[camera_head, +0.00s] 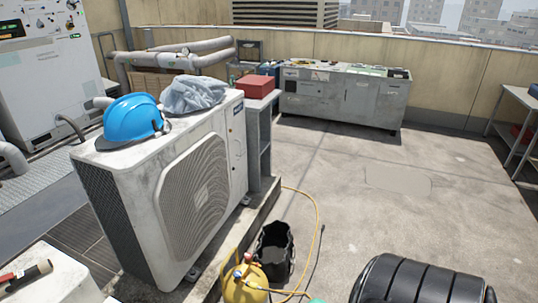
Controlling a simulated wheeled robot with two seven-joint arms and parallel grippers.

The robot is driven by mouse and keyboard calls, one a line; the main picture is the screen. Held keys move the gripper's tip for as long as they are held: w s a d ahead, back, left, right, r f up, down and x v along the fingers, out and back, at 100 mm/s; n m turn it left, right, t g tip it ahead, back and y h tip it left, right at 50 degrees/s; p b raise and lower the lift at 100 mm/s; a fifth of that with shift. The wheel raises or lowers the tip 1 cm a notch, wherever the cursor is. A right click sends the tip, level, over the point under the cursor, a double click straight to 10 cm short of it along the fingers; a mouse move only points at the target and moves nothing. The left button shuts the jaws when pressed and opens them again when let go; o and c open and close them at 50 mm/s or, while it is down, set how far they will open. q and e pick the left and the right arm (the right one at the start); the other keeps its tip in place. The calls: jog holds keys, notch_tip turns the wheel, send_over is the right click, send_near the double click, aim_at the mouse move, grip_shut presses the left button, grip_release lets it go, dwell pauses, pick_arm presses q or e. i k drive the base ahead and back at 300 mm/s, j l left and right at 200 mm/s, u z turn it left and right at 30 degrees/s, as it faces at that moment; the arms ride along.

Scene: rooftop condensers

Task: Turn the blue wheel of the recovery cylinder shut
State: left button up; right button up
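The yellow recovery cylinder (243,289) stands at the bottom of the head view, beside the large condenser unit, and its lower part is cut off by the frame edge. Small fittings sit on its top, one of them reddish. They are too small to make out the blue wheel surely or to tell whether it is turned open or shut. A yellow hose (318,221) curves over the floor near the cylinder. Neither my left nor my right gripper is in view.
The white condenser unit (139,205) carries a blue helmet (133,118) and grey cloth (194,95). A black open bucket or bag (275,252) stands right beside the cylinder. A black ribbed object (415,283) fills the bottom right. The concrete floor beyond is mostly clear.

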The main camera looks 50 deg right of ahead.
aim_at(238, 273)
jog(key=z, duration=1.35)
